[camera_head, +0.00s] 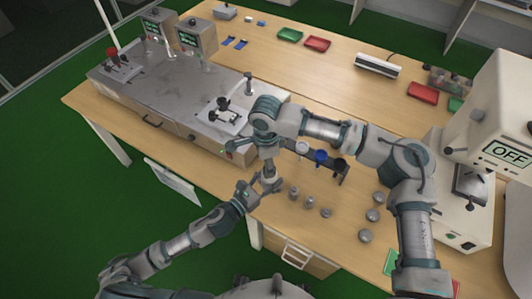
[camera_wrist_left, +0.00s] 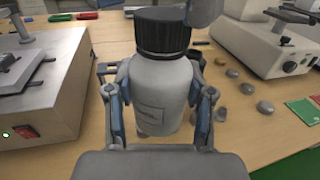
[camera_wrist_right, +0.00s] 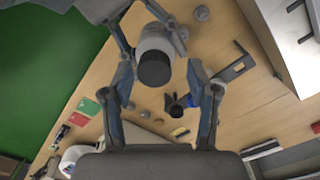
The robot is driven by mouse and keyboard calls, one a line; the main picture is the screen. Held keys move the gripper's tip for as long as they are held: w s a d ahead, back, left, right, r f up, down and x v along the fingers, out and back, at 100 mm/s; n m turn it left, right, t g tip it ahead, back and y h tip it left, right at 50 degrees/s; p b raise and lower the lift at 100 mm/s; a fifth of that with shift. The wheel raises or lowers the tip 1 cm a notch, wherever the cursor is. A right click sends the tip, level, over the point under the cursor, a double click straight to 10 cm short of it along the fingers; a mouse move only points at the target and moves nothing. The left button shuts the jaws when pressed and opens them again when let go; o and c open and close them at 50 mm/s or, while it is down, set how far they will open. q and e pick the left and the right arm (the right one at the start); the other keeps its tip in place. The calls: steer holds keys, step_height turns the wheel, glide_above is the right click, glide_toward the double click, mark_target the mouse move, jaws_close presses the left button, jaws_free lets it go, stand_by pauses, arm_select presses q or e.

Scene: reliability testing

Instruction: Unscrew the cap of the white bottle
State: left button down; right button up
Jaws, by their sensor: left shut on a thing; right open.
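The white bottle (camera_wrist_left: 160,92) stands roughly upright in my left gripper (camera_wrist_left: 158,105), whose fingers press its sides. Its ribbed black cap (camera_wrist_left: 162,33) is on top. In the head view the bottle (camera_head: 269,171) is held up near the table's front edge, with my left gripper (camera_head: 262,184) around it. My right gripper (camera_head: 267,150) is above it, pointing down. In the right wrist view the cap (camera_wrist_right: 155,69) shows between the spread fingertips of my right gripper (camera_wrist_right: 160,70), with gaps on both sides. A grey part of my right gripper shows beside the cap in the left wrist view.
A dark rack (camera_head: 334,168) with a blue-capped bottle (camera_head: 321,157) stands just behind the grippers. Several small metal weights (camera_head: 310,202) lie on the table to the right. A metal-topped bench unit (camera_head: 180,88) is at the left, and a machine reading OFF (camera_head: 508,153) at the right.

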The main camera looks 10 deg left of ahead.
steer(key=shift+f, duration=0.9)
